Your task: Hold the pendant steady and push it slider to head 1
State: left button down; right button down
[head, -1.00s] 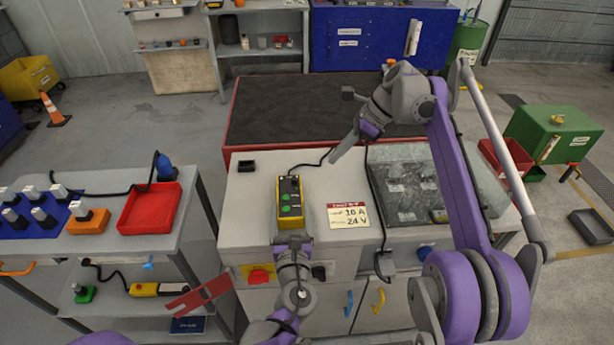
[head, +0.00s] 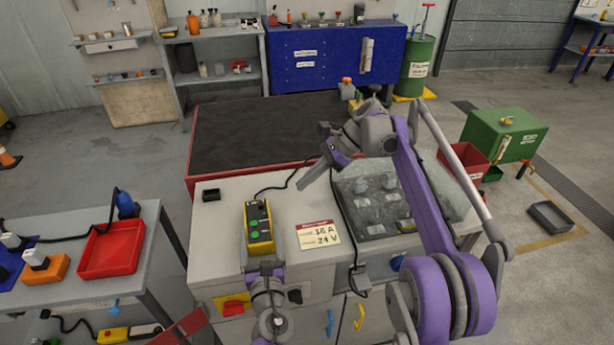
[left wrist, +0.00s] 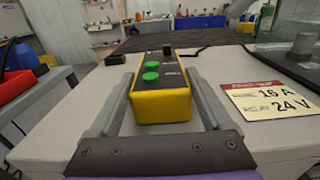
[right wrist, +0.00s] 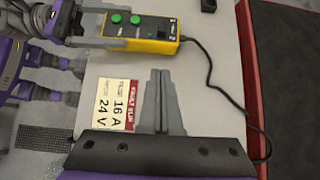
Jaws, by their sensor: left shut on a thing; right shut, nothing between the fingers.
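The yellow pendant (head: 258,228) with a dark face and two green buttons lies on the grey cabinet top, its cable leading off from its far end. It also shows in the left wrist view (left wrist: 162,104) and the right wrist view (right wrist: 150,42). A small black slider (left wrist: 168,49) sits at the pendant's far end, also in the right wrist view (right wrist: 167,37). Its exact setting is too small to tell. My left gripper (head: 262,258) is shut on the pendant's sides near its front end. My right gripper (right wrist: 160,75) is shut and empty above the cabinet, apart from the pendant.
A label reading 16 A, 24 V (head: 318,234) lies right of the pendant. A clear cover (head: 375,200) stands further right. A small black box (head: 211,195) sits at the back left. The black cable (right wrist: 215,75) curves across the top.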

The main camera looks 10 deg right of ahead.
jog(key=x, duration=0.6)
jog(key=a, duration=0.3)
jog(key=shift+a, duration=0.5)
jog(key=shift+a, duration=0.1)
jog(key=a, duration=0.3)
jog(key=shift+a, duration=0.15)
jog(key=d, duration=0.4)
jog(key=shift+d, duration=0.3)
jog(key=v, duration=1)
